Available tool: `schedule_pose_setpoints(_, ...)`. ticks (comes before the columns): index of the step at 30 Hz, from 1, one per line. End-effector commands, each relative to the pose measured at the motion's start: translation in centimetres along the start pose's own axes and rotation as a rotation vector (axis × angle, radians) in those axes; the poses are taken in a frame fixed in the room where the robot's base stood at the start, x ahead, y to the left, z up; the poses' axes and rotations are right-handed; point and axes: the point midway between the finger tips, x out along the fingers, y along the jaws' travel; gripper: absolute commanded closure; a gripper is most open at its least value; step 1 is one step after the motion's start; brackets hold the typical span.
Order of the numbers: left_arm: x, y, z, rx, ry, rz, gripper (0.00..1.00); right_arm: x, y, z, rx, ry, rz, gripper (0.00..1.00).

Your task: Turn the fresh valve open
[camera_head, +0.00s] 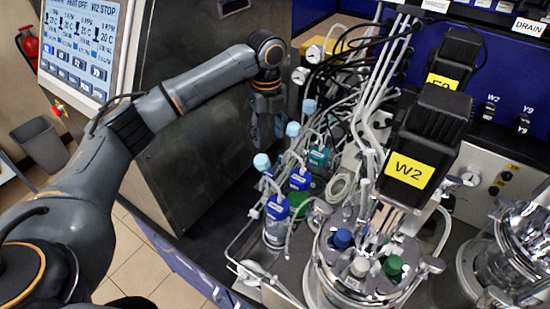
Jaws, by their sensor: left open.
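My left arm reaches in from the left, and its gripper (266,132) points down in front of the steel cabinet side. Its fingers are dark and small in the picture; it is open with nothing seen between them. It hangs behind and to the left of the blue-capped bottles. I cannot pick out a valve marked fresh. A white label reading DRAIN (529,27) is on the panel at the top right, with other labels cut off beside it. My right gripper is not in view.
A glass bioreactor vessel (340,279) with a black motor labelled W2 (409,171) stands at front centre. A second vessel (520,245) is at the right. Bottles (276,222) and many tubes crowd the bench right of my gripper. A control screen (82,48) is at the upper left.

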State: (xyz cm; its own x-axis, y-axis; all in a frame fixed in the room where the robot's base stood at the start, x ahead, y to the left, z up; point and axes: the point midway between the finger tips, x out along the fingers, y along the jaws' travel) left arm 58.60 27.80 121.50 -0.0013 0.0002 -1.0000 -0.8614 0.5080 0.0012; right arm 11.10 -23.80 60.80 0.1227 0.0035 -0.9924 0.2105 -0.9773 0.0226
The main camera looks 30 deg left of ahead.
Motion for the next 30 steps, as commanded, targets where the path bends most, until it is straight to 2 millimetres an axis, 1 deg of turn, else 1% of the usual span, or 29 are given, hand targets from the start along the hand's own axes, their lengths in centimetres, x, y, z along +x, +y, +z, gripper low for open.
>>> schedule_pose_setpoints(1, 0.6, 0.1, 0.0, -0.001, 0.001, 0.004, 0.48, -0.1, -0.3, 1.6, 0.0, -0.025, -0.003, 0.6)
schedule_pose_setpoints(3, 1.5, 0.1, 0.0, -0.001, 0.001, 0.005, 0.48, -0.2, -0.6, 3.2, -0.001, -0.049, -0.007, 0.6)
schedule_pose_setpoints(6, 3.4, 0.2, 0.0, -0.001, 0.001, 0.006, 0.48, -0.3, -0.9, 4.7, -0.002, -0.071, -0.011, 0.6)
schedule_pose_setpoints(7, 4.0, 0.2, 0.0, -0.001, 0.001, 0.006, 0.48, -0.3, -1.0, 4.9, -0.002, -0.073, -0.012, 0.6)
schedule_pose_setpoints(9, 5.6, 0.2, 0.0, 0.0, 0.0, 0.007, 0.48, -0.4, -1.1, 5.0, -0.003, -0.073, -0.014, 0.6)
schedule_pose_setpoints(11, 6.9, 0.1, 0.0, -0.001, 0.001, 0.006, 0.48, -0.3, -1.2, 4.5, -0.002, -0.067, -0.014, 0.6)
schedule_pose_setpoints(14, 9.2, 0.2, 0.0, -0.001, 0.002, 0.005, 0.48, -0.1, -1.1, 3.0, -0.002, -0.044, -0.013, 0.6)
schedule_pose_setpoints(15, 10.0, 0.1, 0.0, -0.001, 0.001, 0.005, 0.48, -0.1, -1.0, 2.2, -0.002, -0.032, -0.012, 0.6)
schedule_pose_setpoints(17, 11.2, 0.2, 0.0, -0.001, 0.0, 0.006, 0.48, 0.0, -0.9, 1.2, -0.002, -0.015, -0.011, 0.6)
schedule_pose_setpoints(18, 12.0, 0.1, 0.0, -0.001, -0.001, 0.002, 0.48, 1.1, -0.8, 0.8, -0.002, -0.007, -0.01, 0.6)
schedule_pose_setpoints(20, 12.6, 0.1, 0.0, -0.001, -0.001, 0.001, 0.48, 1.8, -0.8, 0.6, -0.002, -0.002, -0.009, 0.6)
schedule_pose_setpoints(23, 13.2, 0.1, 0.0, -0.001, -0.001, 0.001, 0.48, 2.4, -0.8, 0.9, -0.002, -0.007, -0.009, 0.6)
schedule_pose_setpoints(30, 13.6, 0.1, 0.0, -0.001, -0.001, 0.001, 0.48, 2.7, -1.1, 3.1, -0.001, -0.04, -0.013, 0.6)
